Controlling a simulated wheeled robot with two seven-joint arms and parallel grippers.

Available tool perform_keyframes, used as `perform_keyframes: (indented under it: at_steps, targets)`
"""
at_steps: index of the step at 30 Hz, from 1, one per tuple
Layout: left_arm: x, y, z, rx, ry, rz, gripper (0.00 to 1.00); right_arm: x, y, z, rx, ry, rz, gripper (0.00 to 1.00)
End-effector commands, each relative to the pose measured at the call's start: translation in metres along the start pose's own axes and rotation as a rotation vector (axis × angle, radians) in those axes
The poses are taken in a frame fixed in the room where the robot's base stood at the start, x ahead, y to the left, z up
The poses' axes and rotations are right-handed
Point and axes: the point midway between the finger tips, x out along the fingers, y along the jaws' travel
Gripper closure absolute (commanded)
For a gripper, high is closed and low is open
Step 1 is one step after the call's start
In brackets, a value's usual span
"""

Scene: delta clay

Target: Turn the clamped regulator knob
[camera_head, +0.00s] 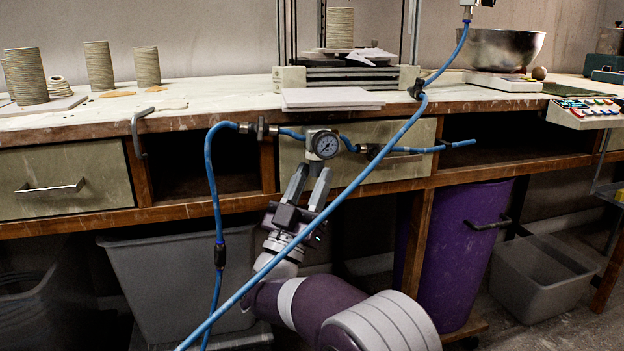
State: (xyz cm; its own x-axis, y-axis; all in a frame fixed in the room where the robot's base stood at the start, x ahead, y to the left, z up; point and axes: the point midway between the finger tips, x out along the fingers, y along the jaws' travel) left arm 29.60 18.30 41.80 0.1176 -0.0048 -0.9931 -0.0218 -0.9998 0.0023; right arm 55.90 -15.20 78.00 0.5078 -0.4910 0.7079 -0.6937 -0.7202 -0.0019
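I cannot tell whether the tips touch the regulator. My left gripper is not in view.
A blue hose (350,189) crosses in front of my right arm, and another hose (217,200) hangs to its left. The wooden bench edge (200,120) runs behind. Below stand a grey bin (165,285) and a purple bin (462,250).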

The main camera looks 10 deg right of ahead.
Motion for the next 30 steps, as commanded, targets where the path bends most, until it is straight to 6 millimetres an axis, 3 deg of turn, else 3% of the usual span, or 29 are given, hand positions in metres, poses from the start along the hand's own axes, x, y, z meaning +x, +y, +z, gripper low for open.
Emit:
perform_keyframes:
  at_steps: [5,13,15,19,30]
  targets:
    - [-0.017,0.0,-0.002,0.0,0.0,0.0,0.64,-0.026,-0.001,-0.003,-0.002,-0.003,-0.007,0.63]
    - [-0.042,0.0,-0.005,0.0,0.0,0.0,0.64,-0.097,-0.001,-0.003,-0.002,-0.002,-0.007,0.63]
    - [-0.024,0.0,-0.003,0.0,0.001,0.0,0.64,-0.115,0.0,0.003,0.003,0.001,-0.002,0.63]
    - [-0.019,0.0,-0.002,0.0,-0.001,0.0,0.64,-0.123,0.0,0.001,0.001,0.001,-0.001,0.63]
    - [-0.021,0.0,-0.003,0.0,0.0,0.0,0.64,-0.124,-0.006,0.005,0.037,-0.029,-0.028,0.63]
